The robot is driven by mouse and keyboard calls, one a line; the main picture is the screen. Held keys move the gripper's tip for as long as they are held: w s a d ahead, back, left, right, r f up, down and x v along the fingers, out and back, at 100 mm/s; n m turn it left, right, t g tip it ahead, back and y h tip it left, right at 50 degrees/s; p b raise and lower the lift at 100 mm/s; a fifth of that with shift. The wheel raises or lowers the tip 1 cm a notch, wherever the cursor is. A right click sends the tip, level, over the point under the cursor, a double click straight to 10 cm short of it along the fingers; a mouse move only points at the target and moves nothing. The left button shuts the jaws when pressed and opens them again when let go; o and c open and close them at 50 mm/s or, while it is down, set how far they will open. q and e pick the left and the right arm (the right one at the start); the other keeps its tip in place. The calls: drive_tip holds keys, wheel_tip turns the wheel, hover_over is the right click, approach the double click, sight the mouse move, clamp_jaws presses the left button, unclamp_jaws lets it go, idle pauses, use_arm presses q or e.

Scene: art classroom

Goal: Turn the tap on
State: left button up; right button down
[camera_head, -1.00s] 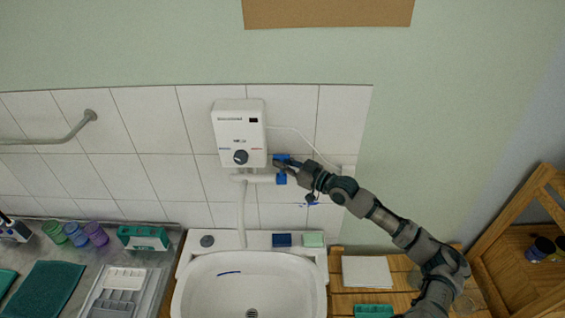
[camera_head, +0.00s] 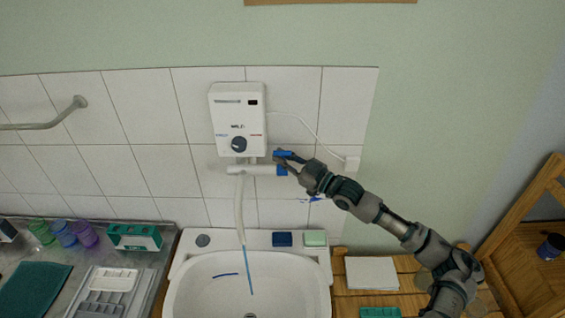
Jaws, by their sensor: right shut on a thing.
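The tap is a white pipe fitting (camera_head: 258,169) under the white water heater (camera_head: 238,118) on the tiled wall. Its blue handle (camera_head: 282,154) sits at the right end of the pipe. My right gripper (camera_head: 287,163) is shut on the blue handle, and its fingers partly hide it. A pale spout (camera_head: 239,207) hangs down from the pipe. My left gripper is not in view.
A grey counter with coloured cups (camera_head: 64,233) and a tray (camera_head: 104,285) is on the left. A wooden slatted surface (camera_head: 399,301) is on the right.

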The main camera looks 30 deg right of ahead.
drive_tip(key=shift+f, duration=0.2)
drive_tip(key=c, duration=1.3)
unclamp_jaws()
drive_tip(key=shift+w, duration=0.1)
drive_tip(key=shift+o, duration=0.5)
drive_tip(key=shift+w+d, duration=0.1)
drive_tip(key=v, duration=0.7)
drive_tip(key=shift+d, duration=0.2)
drive_tip(key=shift+f, duration=0.1)
drive_tip(key=shift+s, duration=0.2)
